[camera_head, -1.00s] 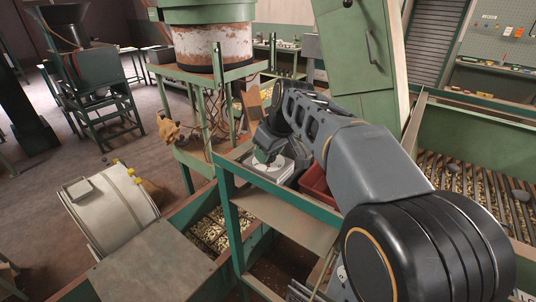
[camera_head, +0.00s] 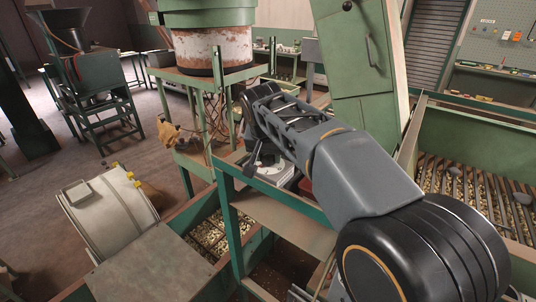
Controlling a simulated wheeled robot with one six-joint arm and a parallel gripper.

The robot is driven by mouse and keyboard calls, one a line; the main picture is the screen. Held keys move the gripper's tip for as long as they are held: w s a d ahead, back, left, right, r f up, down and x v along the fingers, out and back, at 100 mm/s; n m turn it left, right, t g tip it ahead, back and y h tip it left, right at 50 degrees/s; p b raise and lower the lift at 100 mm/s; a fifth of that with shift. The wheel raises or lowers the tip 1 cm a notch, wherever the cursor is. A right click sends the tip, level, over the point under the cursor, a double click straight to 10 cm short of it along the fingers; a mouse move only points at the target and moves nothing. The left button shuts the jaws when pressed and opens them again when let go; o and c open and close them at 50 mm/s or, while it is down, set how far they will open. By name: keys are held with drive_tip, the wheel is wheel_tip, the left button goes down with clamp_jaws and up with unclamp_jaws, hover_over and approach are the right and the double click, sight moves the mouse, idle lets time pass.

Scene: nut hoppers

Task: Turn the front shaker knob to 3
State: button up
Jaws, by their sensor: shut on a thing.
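The shaker knob stands on a white dial plate (camera_head: 280,176) on top of a green-framed stand in the middle of the picture. My gripper (camera_head: 256,160) is down at the dial and shut on the knob. The gripper and wrist hide most of the knob. The dial's numbers and the knob's pointer are too small and covered to read.
A green frame rail (camera_head: 270,196) runs just in front of the dial. A red bin (camera_head: 308,184) sits beside it, mostly behind my arm. A green cabinet (camera_head: 362,80) rises behind. Hoppers of nuts (camera_head: 212,236) lie below.

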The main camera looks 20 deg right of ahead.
drive_tip(key=m+g+h, duration=0.1)
drive_tip(key=m, duration=0.2)
drive_tip(key=shift+m, duration=0.4)
drive_tip(key=m+g+h, duration=0.1)
drive_tip(key=m, duration=0.2)
drive_tip(key=shift+m, duration=0.3)
drive_tip(key=m+g, duration=0.1)
drive_tip(key=m, duration=0.2)
drive_tip(key=shift+p, duration=0.4)
drive_tip(key=shift+m+g+p, duration=0.35)
drive_tip(key=shift+m+g, duration=0.45)
drive_tip(key=shift+m, duration=1.3)
drive_tip(key=o, duration=0.9)
drive_tip(key=shift+h, duration=0.3)
drive_tip(key=shift+o, duration=0.2)
drive_tip(key=p+v, duration=0.2)
drive_tip(key=v, duration=1.1)
drive_tip(key=shift+r, duration=0.45)
